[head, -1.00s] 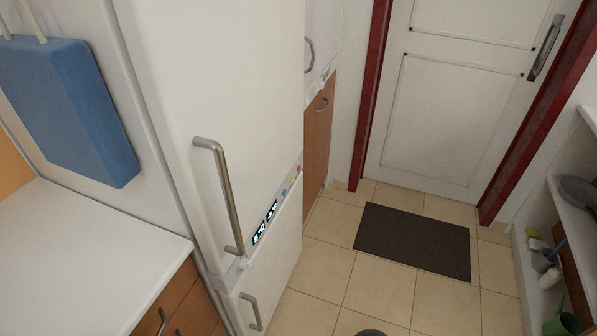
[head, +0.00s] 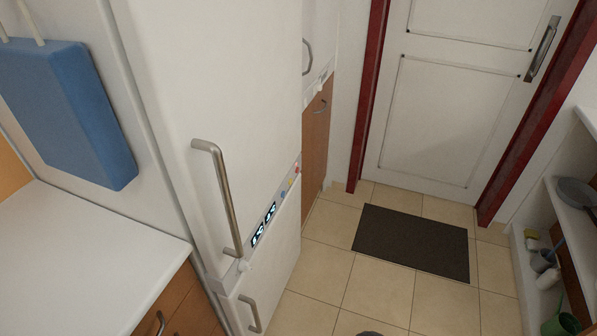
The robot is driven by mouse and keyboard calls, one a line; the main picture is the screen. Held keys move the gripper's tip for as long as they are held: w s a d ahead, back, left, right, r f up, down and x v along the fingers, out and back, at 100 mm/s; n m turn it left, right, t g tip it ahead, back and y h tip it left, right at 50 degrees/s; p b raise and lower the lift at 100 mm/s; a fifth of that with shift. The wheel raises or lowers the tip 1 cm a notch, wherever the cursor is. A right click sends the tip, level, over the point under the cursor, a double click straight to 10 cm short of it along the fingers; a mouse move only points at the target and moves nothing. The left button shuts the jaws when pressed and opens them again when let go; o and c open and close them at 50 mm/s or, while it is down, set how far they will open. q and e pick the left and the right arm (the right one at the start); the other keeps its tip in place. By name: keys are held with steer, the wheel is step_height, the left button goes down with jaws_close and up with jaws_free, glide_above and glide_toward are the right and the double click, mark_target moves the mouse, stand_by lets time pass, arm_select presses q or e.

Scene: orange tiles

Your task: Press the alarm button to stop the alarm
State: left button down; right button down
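A tall white fridge (head: 220,75) stands left of centre. On the band between its upper and lower doors is a small lit display (head: 263,224). To the right of the display on the same band are small coloured buttons, blue (head: 284,194), yellow (head: 290,184) and red (head: 297,168). The frame does not show which is the alarm button. A small white knob-like piece (head: 243,266) sits at the band's near end. Neither of my grippers is in view.
The fridge's long metal handle (head: 222,198) juts out. A white counter (head: 85,260) is at the left. A dark mat (head: 412,243) lies before a white door (head: 450,110). Shelves with pots (head: 572,192) stand at the right. The tiled floor between is clear.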

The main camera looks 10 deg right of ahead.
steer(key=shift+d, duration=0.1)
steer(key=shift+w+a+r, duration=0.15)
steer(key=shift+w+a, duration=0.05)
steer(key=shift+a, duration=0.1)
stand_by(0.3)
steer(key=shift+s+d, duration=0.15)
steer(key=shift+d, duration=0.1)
